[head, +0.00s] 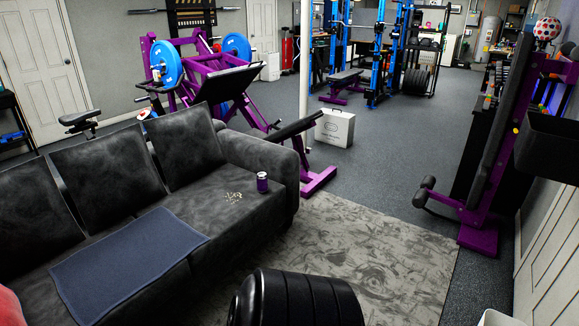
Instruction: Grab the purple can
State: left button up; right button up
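The purple can (262,183) stands upright on the seat of the dark grey couch (190,238), near its right end by the armrest. A small scatter of pale crumbs (233,197) lies just left of the can. Neither of my grippers shows in the head view.
A blue-grey cloth (128,262) covers part of the couch seat. Black round weights (295,300) stand at the bottom centre. A grey patterned rug (375,250) leaves clear floor right of the couch. Purple gym machines stand behind the couch and at the right (480,230).

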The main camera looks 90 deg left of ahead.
aim_at(262, 176)
jog(key=u, duration=3)
jog(key=i+l+u, duration=0.1)
jog(key=i, duration=0.45)
jog(key=i+l, duration=0.25)
jog(key=i, duration=0.25)
jog(key=i+l+u, duration=0.15)
jog(key=i, duration=0.35)
